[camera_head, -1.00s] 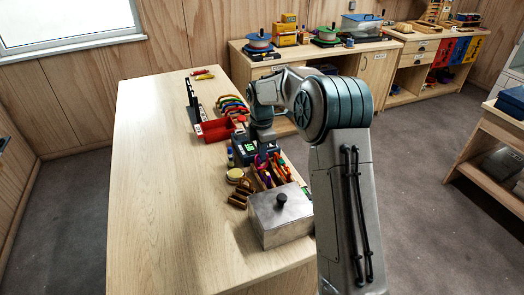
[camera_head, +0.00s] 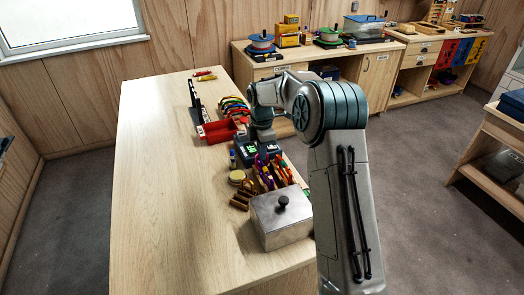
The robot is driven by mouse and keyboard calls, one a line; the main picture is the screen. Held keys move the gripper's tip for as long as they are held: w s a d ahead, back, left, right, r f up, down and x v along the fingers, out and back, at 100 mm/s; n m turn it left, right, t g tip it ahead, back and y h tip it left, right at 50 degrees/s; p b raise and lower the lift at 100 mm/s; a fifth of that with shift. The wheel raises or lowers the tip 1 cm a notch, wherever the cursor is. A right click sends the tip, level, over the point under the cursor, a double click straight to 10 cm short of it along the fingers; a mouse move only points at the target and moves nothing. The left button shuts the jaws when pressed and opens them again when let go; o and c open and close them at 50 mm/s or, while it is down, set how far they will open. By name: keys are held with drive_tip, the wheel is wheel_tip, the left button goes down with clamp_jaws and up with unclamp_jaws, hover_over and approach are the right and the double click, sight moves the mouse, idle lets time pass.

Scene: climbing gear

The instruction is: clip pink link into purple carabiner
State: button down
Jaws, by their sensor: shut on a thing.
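My gripper (camera_head: 266,154) hangs low over the right side of the table, among the colourful gear. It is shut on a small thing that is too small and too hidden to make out. A small purple piece (camera_head: 258,161) shows just below and beside the gripper; I cannot tell whether it is the purple carabiner or whether it touches the gripper. I cannot pick out the pink link. Several red, orange and purple pieces (camera_head: 275,174) stand in a row just in front of the gripper.
A metal box with a black knob (camera_head: 281,219) stands at the table's near right. The wooden table's (camera_head: 165,190) left half is clear.

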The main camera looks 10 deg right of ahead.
drive_tip(key=shift+w, duration=0.2)
drive_tip(key=shift+w+a+p, duration=0.15)
drive_tip(key=shift+w+p, duration=0.15)
drive_tip(key=shift+p, duration=0.1)
drive_tip(key=shift+w, duration=0.2)
drive_tip(key=shift+w+a+f+p, duration=0.1)
drive_tip(key=shift+w+a+p, duration=0.05)
drive_tip(key=shift+w+p, duration=0.2)
idle(0.6)
drive_tip(key=c, duration=1.2)
unclamp_jaws()
drive_tip(key=shift+c, duration=0.2)
drive_tip(key=shift+r, duration=0.35)
